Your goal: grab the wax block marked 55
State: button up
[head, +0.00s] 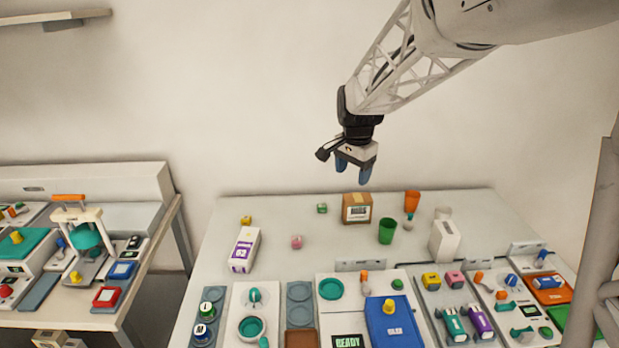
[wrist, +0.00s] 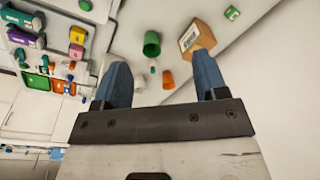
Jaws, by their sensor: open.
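Several small coloured blocks are in view, and I cannot read 55 on any of them. In the head view a yellow block (head: 246,220), a green block (head: 322,208) and a pink block (head: 297,242) lie apart on the back left of the table. Another yellow block (head: 430,281) and pink block (head: 455,279) sit in a tray at the right. The green block shows pale marking in the wrist view (wrist: 232,13). My gripper (head: 353,176) is open and empty, high above the back of the table. Its blue fingers also show in the wrist view (wrist: 162,82).
White cartons stand left (head: 244,250) and right (head: 444,241). Trays and tools crowd the front. The table is clearer around the loose blocks.

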jog(key=w+a+f+m, duration=0.1)
jog(key=w+f+m, duration=0.1)
jog(key=w+f, duration=0.45)
jog(key=w+a+f+m, duration=0.2)
jog(key=w+f, duration=0.2)
jog(key=w, duration=0.6)
jog(key=m+g, duration=0.1)
jog(key=m, duration=0.3)
send_over(321, 206)
jog(key=f, duration=1.1)
jog(key=shift+w+a+f, duration=0.1)
jog(key=shift+w+f, duration=0.1)
jog(key=shift+f, duration=0.1)
jog(key=shift+f, duration=0.15)
jog(key=shift+f, duration=1.2)
jog(key=shift+f, duration=0.1)
jog(key=shift+f, duration=2.45)
jog(key=c, duration=1)
